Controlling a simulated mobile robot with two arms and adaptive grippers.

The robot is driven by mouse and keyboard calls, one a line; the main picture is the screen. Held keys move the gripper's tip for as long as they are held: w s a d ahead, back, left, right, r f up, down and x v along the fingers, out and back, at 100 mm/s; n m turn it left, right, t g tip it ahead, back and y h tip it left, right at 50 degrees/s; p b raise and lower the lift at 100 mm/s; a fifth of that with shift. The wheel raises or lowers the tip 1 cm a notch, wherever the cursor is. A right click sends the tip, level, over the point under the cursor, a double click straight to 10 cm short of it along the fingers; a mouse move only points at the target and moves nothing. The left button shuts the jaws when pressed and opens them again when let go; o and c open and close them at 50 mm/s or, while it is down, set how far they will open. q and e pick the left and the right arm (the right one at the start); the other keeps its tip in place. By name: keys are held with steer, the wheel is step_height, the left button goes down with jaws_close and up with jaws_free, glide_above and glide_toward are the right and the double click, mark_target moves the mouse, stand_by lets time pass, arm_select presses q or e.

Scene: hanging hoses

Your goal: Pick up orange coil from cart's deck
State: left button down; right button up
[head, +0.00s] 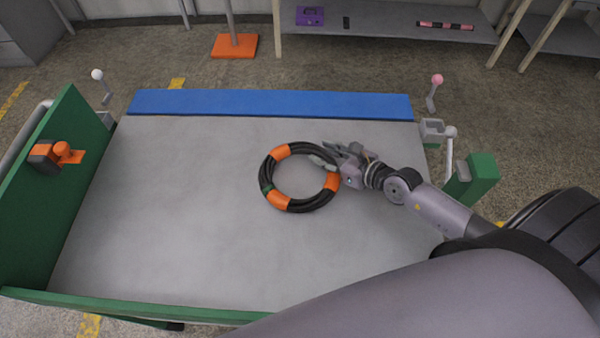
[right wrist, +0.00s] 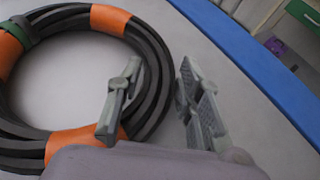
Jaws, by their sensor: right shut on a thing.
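The orange coil (head: 279,200) is a ring of black hose with orange bands and a small green band. It appears to lie flat on the grey cart's deck (head: 170,220), right of the middle. It also fills the left of the right wrist view (right wrist: 110,19). My right gripper (head: 330,157) is at the coil's right side. In the right wrist view its fingers (right wrist: 160,72) straddle the ring, one inside and one outside, and it is shut on the hose. Whether the coil is clear of the deck cannot be told. My left gripper is not in view.
A blue strip (head: 270,103) runs along the deck's far edge. A green panel (head: 40,210) with an orange fitting (head: 62,153) stands at left. A green post (head: 480,178) and levers stand at right. Beyond is a shelf (head: 385,25). The deck's left half is bare.

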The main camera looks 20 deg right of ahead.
jaws_close()
steer(key=shift+r, duration=0.15)
